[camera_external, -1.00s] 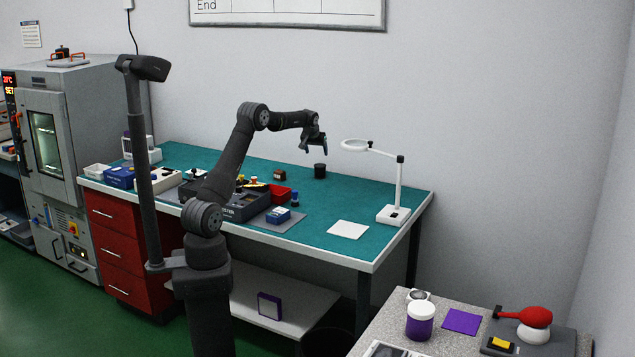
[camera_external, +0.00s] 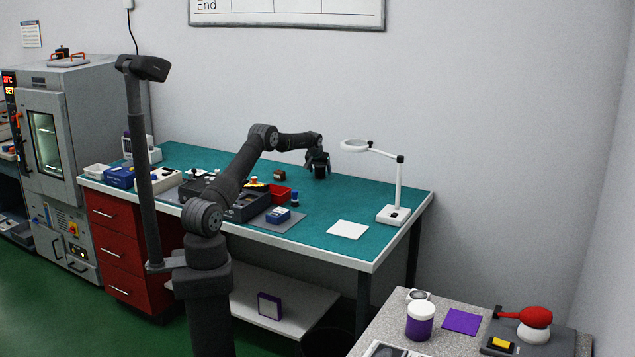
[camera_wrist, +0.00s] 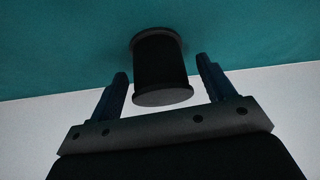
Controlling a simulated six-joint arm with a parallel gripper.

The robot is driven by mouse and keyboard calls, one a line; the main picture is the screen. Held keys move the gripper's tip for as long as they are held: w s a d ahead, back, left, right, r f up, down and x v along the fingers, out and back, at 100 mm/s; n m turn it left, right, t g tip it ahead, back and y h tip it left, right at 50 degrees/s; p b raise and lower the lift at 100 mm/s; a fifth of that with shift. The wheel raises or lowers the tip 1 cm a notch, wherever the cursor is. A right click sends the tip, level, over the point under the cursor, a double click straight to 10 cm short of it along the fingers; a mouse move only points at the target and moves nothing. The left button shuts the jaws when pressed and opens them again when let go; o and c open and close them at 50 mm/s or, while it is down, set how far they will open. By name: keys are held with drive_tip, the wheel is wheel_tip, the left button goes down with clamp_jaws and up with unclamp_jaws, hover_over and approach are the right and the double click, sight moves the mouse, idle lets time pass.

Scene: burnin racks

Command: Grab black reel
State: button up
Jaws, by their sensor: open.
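The black reel (camera_external: 320,172) stands upright on the teal bench top near its back edge. In the wrist view the black reel (camera_wrist: 160,68) shows with its round end facing the camera, between and a little beyond my two blue-tipped fingers. My gripper (camera_external: 318,162) has come down at the reel in the external view and covers part of it. In the wrist view my gripper (camera_wrist: 162,82) is open, with one finger on each side of the reel and gaps showing on both sides.
A magnifier lamp (camera_external: 393,213) stands right of the reel. A small brown box (camera_external: 279,174) and a red bin (camera_external: 282,193) lie to the left. A white sheet (camera_external: 348,230) lies in front. The wall (camera_external: 450,100) is close behind.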

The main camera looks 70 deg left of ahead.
drive_tip(key=shift+w+a+f, duration=0.15)
drive_tip(key=shift+a+f, duration=0.1)
drive_tip(key=shift+f, duration=0.25)
drive_tip(key=shift+c, duration=0.4)
drive_tip(key=shift+r, duration=0.1)
drive_tip(key=c, duration=1)
drive_tip(key=shift+c, duration=0.2)
